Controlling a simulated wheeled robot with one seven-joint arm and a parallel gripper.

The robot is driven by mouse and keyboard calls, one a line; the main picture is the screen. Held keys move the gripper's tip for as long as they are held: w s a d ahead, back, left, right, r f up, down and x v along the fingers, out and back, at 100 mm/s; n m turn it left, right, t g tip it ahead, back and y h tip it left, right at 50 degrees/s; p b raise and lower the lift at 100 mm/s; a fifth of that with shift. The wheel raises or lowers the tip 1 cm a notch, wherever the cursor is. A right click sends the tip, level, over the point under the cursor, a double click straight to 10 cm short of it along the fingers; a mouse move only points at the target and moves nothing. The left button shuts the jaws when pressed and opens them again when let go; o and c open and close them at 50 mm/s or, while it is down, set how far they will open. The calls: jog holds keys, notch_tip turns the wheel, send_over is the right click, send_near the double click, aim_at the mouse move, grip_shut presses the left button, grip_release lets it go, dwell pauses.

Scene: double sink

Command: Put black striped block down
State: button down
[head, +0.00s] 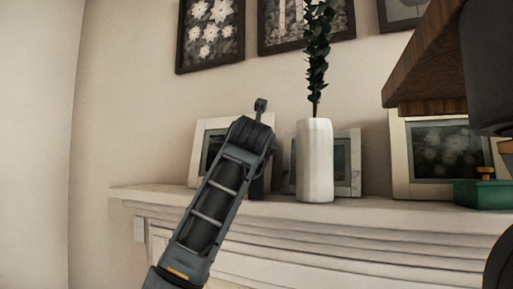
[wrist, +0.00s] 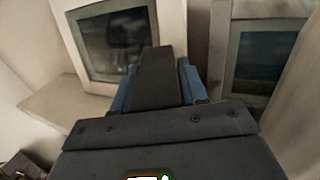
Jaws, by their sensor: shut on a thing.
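My gripper (wrist: 155,72) shows in the wrist view with its blue fingers on either side of a plain dark block (wrist: 157,85), and it is shut on it. I take this as the black striped block; no stripes can be made out. Two picture frames stand beyond it, one at left and one at right. In the head view my arm reaches up to the white mantel shelf (head: 390,212), left of the white vase. My gripper and the block are mostly hidden behind the arm there. I cannot tell whether the block touches the shelf.
The white vase (head: 315,165) with a green stem stands right of my arm. White picture frames (head: 200,160) lean along the wall. A green box (head: 480,194) sits at the far right, below a wooden slab (head: 430,65). Bare shelf shows at left in the wrist view.

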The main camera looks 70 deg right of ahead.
jog(key=shift+f, duration=0.15)
jog(key=c, duration=0.6)
grip_release()
jog(key=b+v, duration=0.3)
jog(key=v, duration=0.9)
jog(key=shift+r, duration=0.2)
